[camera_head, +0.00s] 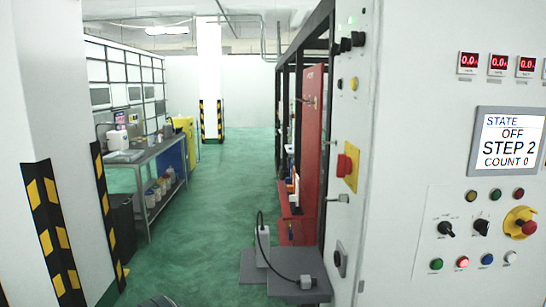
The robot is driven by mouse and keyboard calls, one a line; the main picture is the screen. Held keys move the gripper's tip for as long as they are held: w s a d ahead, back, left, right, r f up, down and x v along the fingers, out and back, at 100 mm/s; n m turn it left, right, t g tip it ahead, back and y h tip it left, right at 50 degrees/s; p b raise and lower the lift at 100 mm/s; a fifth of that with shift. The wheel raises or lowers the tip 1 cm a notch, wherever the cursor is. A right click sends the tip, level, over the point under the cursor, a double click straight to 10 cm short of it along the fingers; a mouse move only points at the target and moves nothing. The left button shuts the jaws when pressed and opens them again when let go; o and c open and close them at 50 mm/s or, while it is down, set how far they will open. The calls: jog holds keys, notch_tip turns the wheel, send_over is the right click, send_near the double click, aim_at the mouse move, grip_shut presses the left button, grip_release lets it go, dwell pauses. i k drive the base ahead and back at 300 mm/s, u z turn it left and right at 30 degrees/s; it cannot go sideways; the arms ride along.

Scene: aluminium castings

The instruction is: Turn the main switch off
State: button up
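A red switch handle on a yellow plate (351,172), which looks like the main switch, is on the narrow side face of the white cabinet, right of the picture's middle. I see it at a steep angle, so I cannot tell which position its handle is in. A round red button on a yellow base (528,227) is on the front panel at the far right. The display (507,141) above it reads STATE OFF, STEP 2, COUNT 0. My gripper is not in view.
Black knobs (446,229) and coloured buttons fill the front panel. A grey step (300,286) with a foot pedal (263,242) juts out below the side face. A workbench (158,160) and striped pillars stand left. The green floor (222,190) between is clear.

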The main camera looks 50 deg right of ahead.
aim_at(344, 165)
jog(key=z, duration=0.5)
jog(key=i, duration=0.65)
jog(key=z, duration=0.9)
jog(key=i, duration=0.25)
jog(key=z, duration=0.3)
